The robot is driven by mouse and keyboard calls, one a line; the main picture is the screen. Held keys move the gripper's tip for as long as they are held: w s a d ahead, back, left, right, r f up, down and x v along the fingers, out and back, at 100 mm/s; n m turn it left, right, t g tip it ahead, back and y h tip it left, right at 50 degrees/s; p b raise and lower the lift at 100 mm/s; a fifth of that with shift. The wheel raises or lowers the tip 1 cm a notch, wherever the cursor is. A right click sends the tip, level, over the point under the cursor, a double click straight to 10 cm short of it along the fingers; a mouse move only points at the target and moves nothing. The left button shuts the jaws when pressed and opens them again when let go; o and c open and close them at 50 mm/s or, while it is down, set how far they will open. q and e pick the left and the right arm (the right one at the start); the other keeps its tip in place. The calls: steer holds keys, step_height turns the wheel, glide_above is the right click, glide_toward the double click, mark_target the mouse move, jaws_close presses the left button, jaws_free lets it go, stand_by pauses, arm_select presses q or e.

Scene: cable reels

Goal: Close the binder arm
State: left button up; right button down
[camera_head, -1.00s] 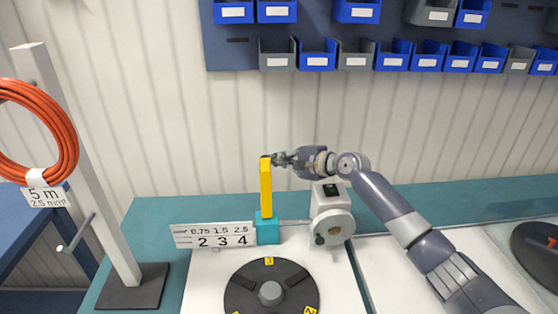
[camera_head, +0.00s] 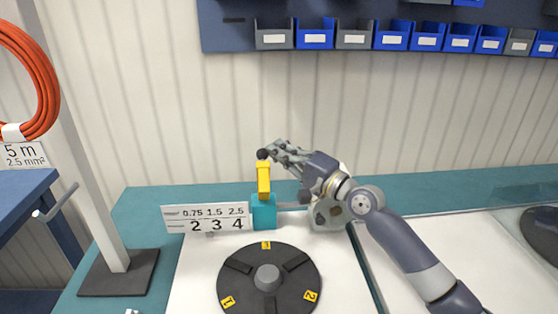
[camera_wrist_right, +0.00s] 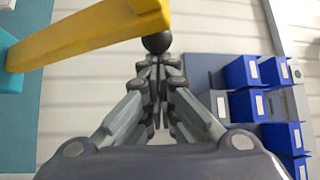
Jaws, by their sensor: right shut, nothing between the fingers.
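The yellow binder arm (camera_head: 264,181) rises from a teal block (camera_head: 264,212) behind the black turntable. It looks foreshortened in the head view, tilted toward the camera, with a black ball knob (camera_head: 262,154) at its top end. In the right wrist view the yellow arm (camera_wrist_right: 85,38) runs from the teal block at left to the black knob (camera_wrist_right: 157,42). My right gripper (camera_head: 270,149) is shut and empty, its fingertips right at the knob; in the wrist view the fingertips (camera_wrist_right: 157,62) are just below the knob, touching or nearly so. My left gripper is not in view.
A white sign (camera_head: 205,218) with numbers stands left of the teal block. The black turntable (camera_head: 240,285) lies in front. A grey machine (camera_head: 328,214) stands behind my right forearm. A post with an orange cable coil (camera_head: 30,75) is at left. Bins (camera_head: 394,38) hang on the wall.

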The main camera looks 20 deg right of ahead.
mark_target(263, 185)
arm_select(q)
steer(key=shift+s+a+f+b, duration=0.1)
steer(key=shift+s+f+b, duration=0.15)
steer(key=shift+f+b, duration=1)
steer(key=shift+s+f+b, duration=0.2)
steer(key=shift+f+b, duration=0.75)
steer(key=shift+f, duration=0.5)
arm_select(e)
steer(key=s+a+f+n, duration=0.1)
steer(key=s+a+f, duration=0.2)
steer(key=s+f, duration=0.4)
steer(key=shift+s+f+t+y, duration=0.15)
steer(key=shift+s+t+y, duration=0.25)
steer(key=shift+s, duration=1.2)
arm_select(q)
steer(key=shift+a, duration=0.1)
arm_select(e)
steer(key=shift+s+f, duration=0.1)
steer(key=shift+s, duration=0.05)
